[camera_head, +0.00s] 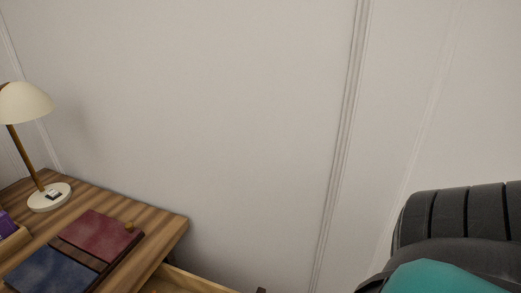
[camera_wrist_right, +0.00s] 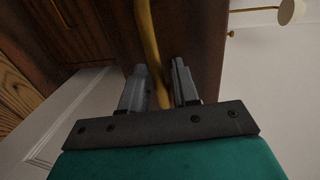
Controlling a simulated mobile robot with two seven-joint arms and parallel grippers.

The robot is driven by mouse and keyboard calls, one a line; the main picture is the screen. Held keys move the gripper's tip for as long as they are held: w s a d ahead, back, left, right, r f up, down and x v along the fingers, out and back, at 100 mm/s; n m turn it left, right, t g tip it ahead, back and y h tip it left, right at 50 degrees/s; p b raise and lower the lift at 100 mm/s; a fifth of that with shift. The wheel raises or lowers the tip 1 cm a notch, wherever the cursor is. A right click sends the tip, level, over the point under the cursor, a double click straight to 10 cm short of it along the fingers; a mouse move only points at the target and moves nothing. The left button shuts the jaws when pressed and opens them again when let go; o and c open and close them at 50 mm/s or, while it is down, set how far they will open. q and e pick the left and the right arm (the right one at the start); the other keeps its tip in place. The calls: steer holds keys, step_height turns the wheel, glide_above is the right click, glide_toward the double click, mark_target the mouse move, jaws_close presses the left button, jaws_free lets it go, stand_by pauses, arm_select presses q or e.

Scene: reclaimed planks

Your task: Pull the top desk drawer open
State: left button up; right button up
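The wooden desk (camera_head: 168,222) stands at the lower left of the head view. A pale wooden drawer edge (camera_head: 195,281) sticks out past its front right corner, so a drawer stands at least partly open; its inside is mostly cut off by the frame. In the right wrist view, a dark brown drawer front (camera_wrist_right: 205,45) carries a long brass handle (camera_wrist_right: 148,35). My right gripper (camera_wrist_right: 160,75) has its two grey fingers on either side of this handle, closed in close around it. My left gripper is not in view.
On the desk are a lamp (camera_head: 50,196) with a cream shade, a red notebook (camera_head: 98,232) and a blue notebook (camera_head: 50,272). A pale panelled wall (camera_head: 230,110) rises behind. My dark and teal right arm fills the lower right.

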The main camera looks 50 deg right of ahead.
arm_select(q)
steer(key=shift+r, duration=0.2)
arm_select(e)
steer(key=v, duration=1.2)
